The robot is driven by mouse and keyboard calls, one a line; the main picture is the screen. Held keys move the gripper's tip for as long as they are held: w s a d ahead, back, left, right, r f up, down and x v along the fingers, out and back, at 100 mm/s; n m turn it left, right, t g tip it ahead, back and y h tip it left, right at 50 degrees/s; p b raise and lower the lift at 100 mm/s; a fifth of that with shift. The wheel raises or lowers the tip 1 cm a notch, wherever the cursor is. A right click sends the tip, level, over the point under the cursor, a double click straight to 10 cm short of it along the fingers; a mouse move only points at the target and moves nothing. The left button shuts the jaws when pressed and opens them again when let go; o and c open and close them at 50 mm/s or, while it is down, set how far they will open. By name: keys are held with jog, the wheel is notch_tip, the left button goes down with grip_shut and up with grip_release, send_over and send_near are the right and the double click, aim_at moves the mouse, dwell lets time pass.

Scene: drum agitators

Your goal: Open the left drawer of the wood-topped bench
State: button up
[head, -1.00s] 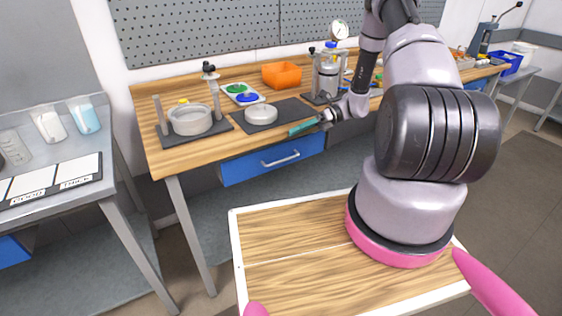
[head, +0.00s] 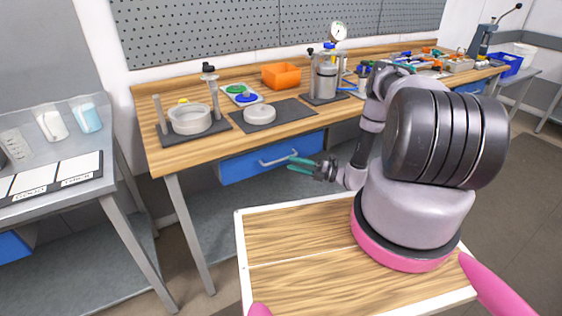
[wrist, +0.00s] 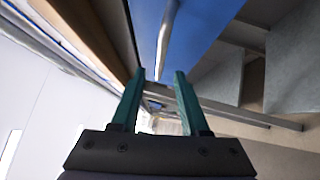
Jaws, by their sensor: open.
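The wood-topped bench (head: 165,160) stands in front of me. Its left drawer (head: 240,166) has a blue front with a silver bar handle (head: 279,161) and looks shut. In the head view my gripper (head: 291,164) is at drawer height, by the right part of the drawer front, with teal fingers pointing left. In the wrist view my gripper (wrist: 160,90) is open with nothing between its fingers. There the blue drawer front (wrist: 205,25) and handle (wrist: 165,38) show beyond the fingertips, apart from them.
On the bench top are a ring-shaped vessel on a dark base (head: 190,118), an orange bin (head: 281,75) and a metal canister (head: 325,75). A grey table (head: 85,190) stands at the left. A second blue drawer (head: 470,86) is farther right.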

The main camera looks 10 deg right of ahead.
aim_at(281, 160)
jog(key=x, duration=0.6)
grip_shut()
dwell(1.3)
